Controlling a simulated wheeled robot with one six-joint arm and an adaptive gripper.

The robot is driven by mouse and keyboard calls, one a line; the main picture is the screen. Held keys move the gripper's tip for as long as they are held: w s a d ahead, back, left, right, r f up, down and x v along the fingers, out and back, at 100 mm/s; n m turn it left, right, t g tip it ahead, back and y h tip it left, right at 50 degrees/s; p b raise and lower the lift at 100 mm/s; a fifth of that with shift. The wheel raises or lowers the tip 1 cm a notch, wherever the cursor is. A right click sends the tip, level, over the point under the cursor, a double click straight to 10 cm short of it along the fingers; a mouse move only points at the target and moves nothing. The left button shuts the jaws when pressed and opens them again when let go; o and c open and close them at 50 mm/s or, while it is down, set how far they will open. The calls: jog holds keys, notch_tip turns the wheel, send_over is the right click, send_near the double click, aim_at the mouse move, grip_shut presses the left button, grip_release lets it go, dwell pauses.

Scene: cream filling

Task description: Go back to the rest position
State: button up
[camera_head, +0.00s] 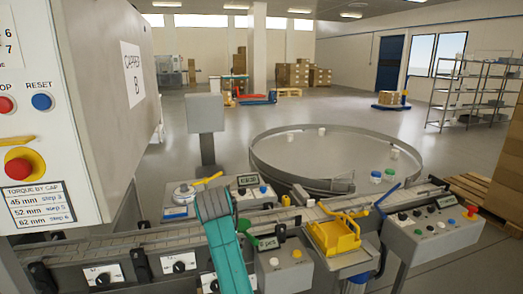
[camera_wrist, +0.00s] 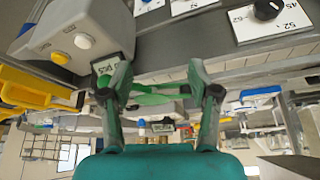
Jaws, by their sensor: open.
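My teal arm (camera_head: 224,245) reaches up in front of the conveyor (camera_head: 110,250) in the head view. Green parts of my gripper (camera_head: 246,231) show just right of it, beside a small display; the rest is hidden behind the arm. In the wrist view, my gripper (camera_wrist: 155,78) has its two grey-green fingers spread apart. A green strip (camera_wrist: 152,99) shows between them; whether it lies between the fingers or beyond them I cannot tell. I see nothing clearly gripped.
A grey control box (camera_head: 285,262) with white and yellow buttons stands close to my gripper. A yellow tray (camera_head: 334,236) sits right of it. A large round table (camera_head: 330,150) lies behind. The capper housing (camera_head: 105,90) fills the left. Open floor (camera_head: 195,110) extends beyond.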

jog(key=s+d+f+t, duration=0.1)
jog(key=s+d+f, duration=0.15)
jog(key=f, duration=0.45)
jog(key=s+d+f, duration=0.2)
jog(key=d+f, duration=0.2)
jog(key=f, duration=0.3)
jog(key=s+d+f+t, duration=0.1)
jog(key=s+d+f, duration=0.15)
jog(key=f, duration=0.45)
jog(key=s+d+f+n+t+y, duration=0.1)
jog(key=s+d+f, duration=0.4)
jog(key=s, duration=0.3)
jog(key=s+d+f+t, duration=0.1)
jog(key=s+d+f, duration=0.4)
jog(key=s+f, duration=0.15)
jog(key=s+d+r+t, duration=0.2)
jog(key=s+d, duration=0.1)
jog(key=s, duration=0.8)
jog(key=s+d+r+t, duration=0.1)
jog(key=s+d+r, duration=0.15)
jog(key=s, duration=0.75)
jog(key=s+d+r+t, duration=0.1)
jog(key=s+d+r, duration=0.1)
jog(key=s+r, duration=0.6)
jog(key=s+d+r+t, duration=0.1)
jog(key=s+r, duration=0.7)
jog(key=s, duration=0.1)
jog(key=shift+d+t+h, duration=0.3)
jog(key=shift+d+t, duration=0.1)
